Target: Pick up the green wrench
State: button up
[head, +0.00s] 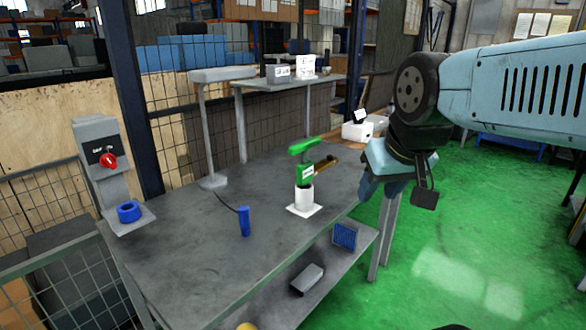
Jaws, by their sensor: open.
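A green tool (304,147), which I take for the green wrench, stands upright on the grey table (190,262). Its lower part sits in a white cylindrical holder (304,198) on a white square base, and a white label shows on its middle. A brown-handled item (326,163) is right beside it; I cannot tell if they touch. My gripper (397,188) is open and hangs to the right of the green tool, apart from it, near the table's right edge. One dark finger shows clearly; the other is hard to make out. Nothing shows in the jaws.
A blue cylinder (244,221) with a cable stands on the table. A grey post with a red knob (108,160) and a blue ring (129,211) are at left. A white box (357,131) is behind. A lower shelf holds a blue crate (345,235). Green floor is open at right.

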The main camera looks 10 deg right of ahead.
aim_at(304, 170)
jog(key=z, duration=1.4)
jog(key=i, duration=0.1)
jog(key=u, duration=3)
jog(key=k, duration=1.1)
jog(key=z, duration=1.3)
jog(key=i, duration=1)
